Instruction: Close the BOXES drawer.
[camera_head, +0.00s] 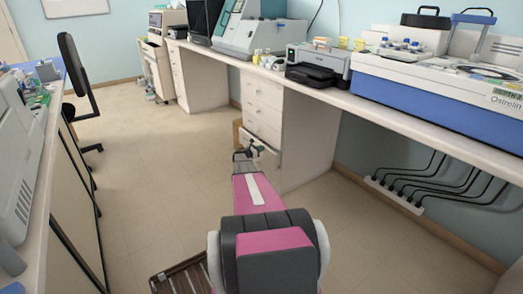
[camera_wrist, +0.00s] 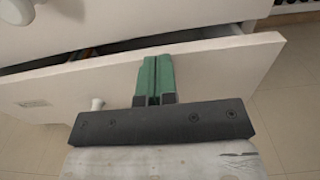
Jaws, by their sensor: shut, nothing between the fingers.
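A white drawer front (camera_wrist: 215,75) fills the middle of the wrist view and stands pulled out, with a dark gap behind its top edge. It has a small pale knob (camera_wrist: 97,104) and a greenish label (camera_wrist: 34,103) too small to read. My gripper (camera_wrist: 154,62) has its green fingers together and empty, in front of the drawer front, right of the knob. I cannot tell whether the fingertips touch it. In the head view, my gripper (camera_head: 244,154) is at the open lowest drawer (camera_head: 267,157) of the white cabinet, partly hiding it.
The drawers above (camera_head: 263,110) look shut. The cabinet stands under a long bench (camera_head: 430,125) with a printer and a blue-and-white machine. A black chair (camera_head: 80,75) stands at the left. The floor (camera_head: 150,150) left of my arm is clear.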

